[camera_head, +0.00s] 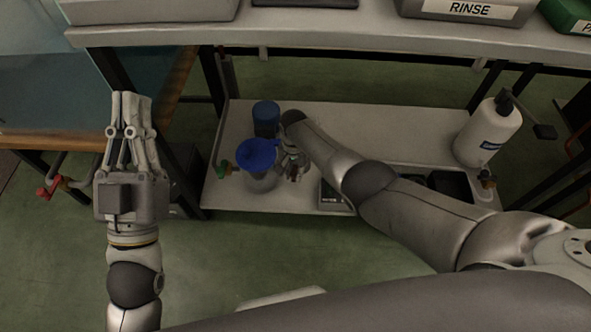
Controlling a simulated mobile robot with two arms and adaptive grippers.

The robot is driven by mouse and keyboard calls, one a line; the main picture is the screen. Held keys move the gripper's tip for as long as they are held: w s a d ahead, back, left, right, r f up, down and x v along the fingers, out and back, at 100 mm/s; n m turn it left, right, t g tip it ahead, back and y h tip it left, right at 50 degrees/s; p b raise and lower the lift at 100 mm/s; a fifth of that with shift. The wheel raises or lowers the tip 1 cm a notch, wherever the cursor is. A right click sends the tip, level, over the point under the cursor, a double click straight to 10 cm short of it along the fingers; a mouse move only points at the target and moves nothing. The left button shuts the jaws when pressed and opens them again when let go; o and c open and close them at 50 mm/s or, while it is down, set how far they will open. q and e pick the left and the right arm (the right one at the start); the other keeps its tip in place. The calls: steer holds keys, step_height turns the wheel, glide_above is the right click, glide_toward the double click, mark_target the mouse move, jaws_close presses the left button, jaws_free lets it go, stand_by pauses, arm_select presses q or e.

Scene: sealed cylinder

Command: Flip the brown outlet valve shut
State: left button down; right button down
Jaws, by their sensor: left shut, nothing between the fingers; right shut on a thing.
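A grey vessel (262,180) with a blue funnel-shaped top (257,154) stands on the low shelf. A green valve (224,168) sticks out at its left side. The brown outlet valve (294,174) shows as a small reddish-brown bit at its right side. My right gripper (290,166) is at that side, shut and seemingly on the brown valve. The fingers cover most of the valve, so its handle angle cannot be told. My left gripper (131,97) is shut and empty, raised well to the left of the shelf, fingers pointing away.
A dark blue cylinder (266,116) stands just behind the vessel. A white pump bottle (489,134) and black trays (450,184) are at the shelf's right. A red-handled valve (46,190) hangs at the left table. A bench (330,38) overhangs the shelf (390,127).

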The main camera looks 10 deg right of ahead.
mark_target(294, 172)
steer(key=shift+w+a+r, duration=0.1)
steer(key=shift+w+r, duration=0.1)
steer(key=shift+w, duration=0.1)
steer(key=c, duration=1.3)
jaws_free()
steer(key=shift+o, duration=0.5)
steer(key=shift+f, duration=0.1)
steer(key=shift+s, duration=0.15)
step_height(294, 172, up, 12)
